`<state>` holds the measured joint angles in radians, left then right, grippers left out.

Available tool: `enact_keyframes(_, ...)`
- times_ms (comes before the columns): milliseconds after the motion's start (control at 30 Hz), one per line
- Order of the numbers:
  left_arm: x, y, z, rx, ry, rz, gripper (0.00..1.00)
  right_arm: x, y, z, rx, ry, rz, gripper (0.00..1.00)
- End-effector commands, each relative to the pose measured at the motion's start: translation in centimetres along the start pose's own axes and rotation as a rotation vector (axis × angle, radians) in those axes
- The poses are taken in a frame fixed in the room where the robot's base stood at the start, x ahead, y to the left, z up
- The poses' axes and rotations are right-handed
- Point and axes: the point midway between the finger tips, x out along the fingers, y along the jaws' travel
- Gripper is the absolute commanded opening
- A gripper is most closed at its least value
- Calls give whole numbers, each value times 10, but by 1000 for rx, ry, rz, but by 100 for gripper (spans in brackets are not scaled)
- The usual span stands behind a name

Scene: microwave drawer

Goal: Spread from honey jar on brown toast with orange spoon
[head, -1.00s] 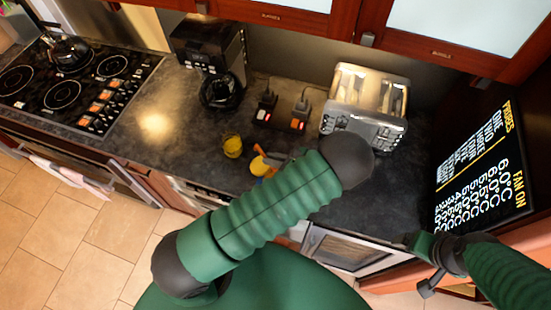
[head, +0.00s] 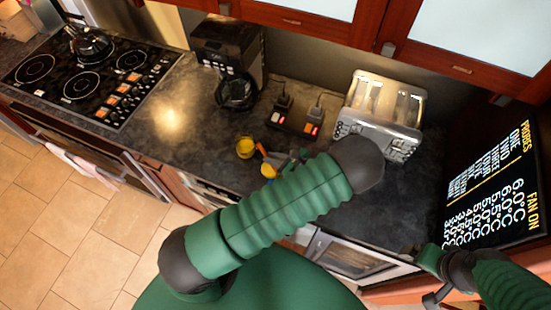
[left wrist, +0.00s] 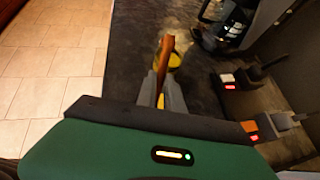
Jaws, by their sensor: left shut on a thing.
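My left gripper (head: 282,163) is shut on the orange spoon (head: 261,149), low over the dark counter. In the left wrist view the orange spoon (left wrist: 167,50) stands up between the two grey fingers (left wrist: 161,88). A yellow jar (head: 245,147), likely the honey jar, stands on the counter just left of the spoon. It also shows behind the spoon in the left wrist view (left wrist: 175,61). A second yellow item (head: 268,170) lies just below the gripper, and I cannot tell what it is. I cannot make out brown toast. My right gripper (head: 437,296) is at the lower right, apart from these things.
A toaster (head: 379,112) stands at the back right. A socket block with plugs (head: 293,120) and a coffee maker (head: 229,62) stand along the wall. A stove (head: 92,80) is at the left. The counter between stove and jar is clear.

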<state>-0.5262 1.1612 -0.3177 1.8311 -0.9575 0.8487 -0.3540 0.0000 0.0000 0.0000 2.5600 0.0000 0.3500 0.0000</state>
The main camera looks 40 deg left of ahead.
Motion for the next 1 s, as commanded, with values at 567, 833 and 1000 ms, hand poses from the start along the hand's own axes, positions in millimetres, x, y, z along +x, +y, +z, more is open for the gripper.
enact_keyframes(567, -17, -7, -13, 0, 0, -4, 0, 5, 0, 1, 0, 0, 0, 91)
enact_keyframes(833, -25, -9, -19, 3, -1, -4, 0, 7, 0, 2, 0, 0, 0, 91)
enact_keyframes(1000, -24, -8, -20, 4, -2, -4, 0, 8, 0, 2, 0, 0, 0, 91)
